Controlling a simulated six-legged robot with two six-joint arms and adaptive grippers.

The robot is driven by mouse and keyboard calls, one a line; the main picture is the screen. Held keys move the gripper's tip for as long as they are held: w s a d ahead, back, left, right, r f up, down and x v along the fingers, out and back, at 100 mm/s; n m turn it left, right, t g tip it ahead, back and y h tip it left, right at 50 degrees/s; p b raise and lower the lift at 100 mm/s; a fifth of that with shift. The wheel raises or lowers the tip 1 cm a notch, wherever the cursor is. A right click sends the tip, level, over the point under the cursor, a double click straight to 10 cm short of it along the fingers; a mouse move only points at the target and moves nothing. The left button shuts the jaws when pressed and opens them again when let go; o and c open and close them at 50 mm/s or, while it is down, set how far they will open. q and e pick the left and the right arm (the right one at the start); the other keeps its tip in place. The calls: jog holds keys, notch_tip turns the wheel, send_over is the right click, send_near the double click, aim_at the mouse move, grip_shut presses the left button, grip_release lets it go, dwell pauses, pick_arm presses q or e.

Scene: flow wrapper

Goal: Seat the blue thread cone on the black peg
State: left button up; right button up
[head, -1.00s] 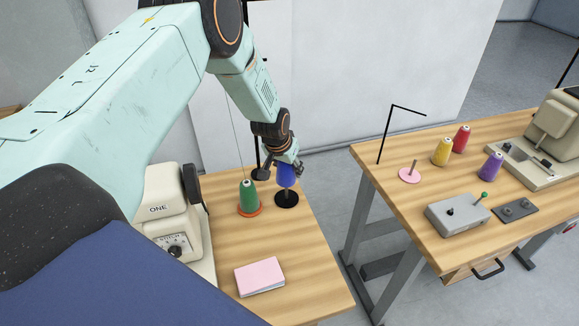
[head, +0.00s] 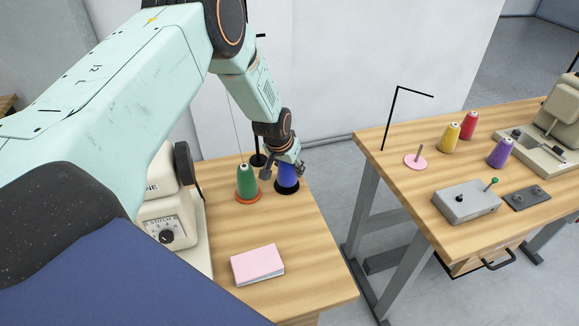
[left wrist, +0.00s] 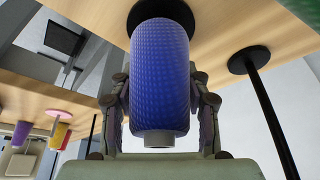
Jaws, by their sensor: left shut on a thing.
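The blue thread cone (head: 287,181) stands upright at the black peg's round base (head: 287,190) on the left table. The peg itself is hidden by the cone, whose lower end appears to meet the base. My left gripper (head: 284,168) is shut on the cone from above, near its upper part. In the left wrist view the blue cone (left wrist: 160,75) lies between the two fingers, with its grey core end towards me and the black base (left wrist: 190,14) behind its far end. My right gripper is not in view.
A green cone (head: 246,182) stands on an orange base close left of the blue one. A thin black stand (head: 258,159) rises behind. A pink pad (head: 257,265) lies in front. A cream machine (head: 168,220) is at left; a second table (head: 420,190) is across a gap.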

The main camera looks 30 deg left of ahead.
pick_arm(q)
jog(key=shift+f, duration=0.25)
jog(key=shift+s+a, duration=0.1)
jog(key=shift+a, duration=0.1)
jog(key=o, duration=1.1)
jog(key=shift+d, duration=0.15)
jog(key=shift+o, duration=1.2)
